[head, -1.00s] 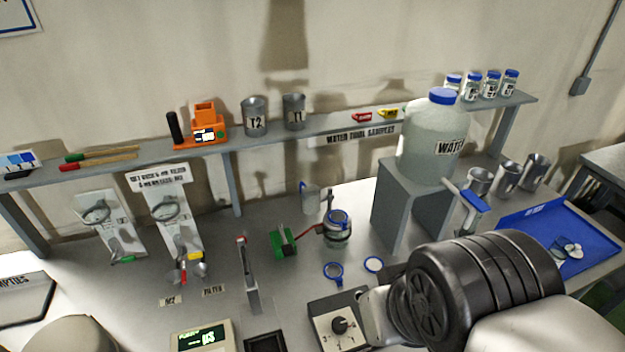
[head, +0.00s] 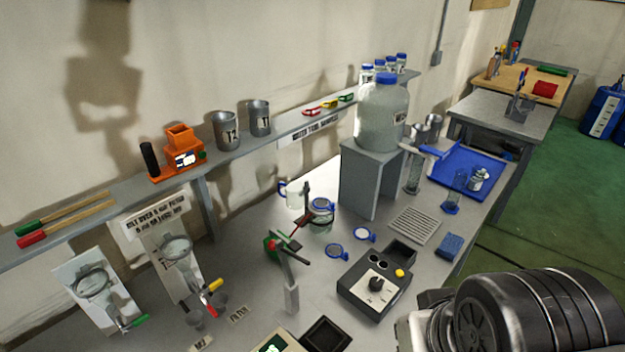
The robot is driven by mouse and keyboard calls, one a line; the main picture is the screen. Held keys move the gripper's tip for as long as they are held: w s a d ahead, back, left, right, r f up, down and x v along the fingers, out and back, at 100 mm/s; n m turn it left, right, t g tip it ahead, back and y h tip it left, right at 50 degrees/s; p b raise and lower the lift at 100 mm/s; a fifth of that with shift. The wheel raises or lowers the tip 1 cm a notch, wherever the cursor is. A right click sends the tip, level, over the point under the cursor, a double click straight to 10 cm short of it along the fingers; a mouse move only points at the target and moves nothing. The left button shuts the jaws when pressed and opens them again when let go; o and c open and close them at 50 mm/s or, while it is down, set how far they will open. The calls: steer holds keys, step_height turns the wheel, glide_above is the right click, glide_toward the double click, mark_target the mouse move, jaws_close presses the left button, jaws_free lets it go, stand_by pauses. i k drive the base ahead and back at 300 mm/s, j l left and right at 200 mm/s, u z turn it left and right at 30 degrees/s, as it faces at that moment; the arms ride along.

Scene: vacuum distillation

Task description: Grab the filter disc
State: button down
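A small round white disc with a blue rim (head: 364,234) lies flat on the grey bench; it looks like the filter disc, but I cannot be certain. A blue ring-shaped piece with a small tab (head: 337,251) lies just in front and to its left. Both lie right of a glass vessel with a blue top (head: 321,215) by a stand. My thick black arm joint shows at the lower right, but my gripper is outside the picture.
A control box with a knob (head: 375,284) stands in front of the discs. A grey block (head: 372,180) carrying a large water bottle (head: 383,115) stands behind them. A ribbed mat (head: 414,226) and blue sponge (head: 450,245) lie to the right.

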mark_target(319, 202)
steer(key=k+j, duration=0.2)
steer(key=j, duration=0.15)
steer(key=k+j, duration=0.2)
steer(key=j, duration=0.15)
steer(key=k+j, duration=0.15)
steer(key=j, duration=0.15)
steer(key=i+l+u, duration=0.2)
steer(key=l+u, duration=0.25)
steer(key=i+l+u, duration=0.15)
steer(key=l+u, duration=0.7)
steer(key=l, duration=0.7)
steer(key=i+l+u, duration=0.1)
steer(key=l, duration=0.65)
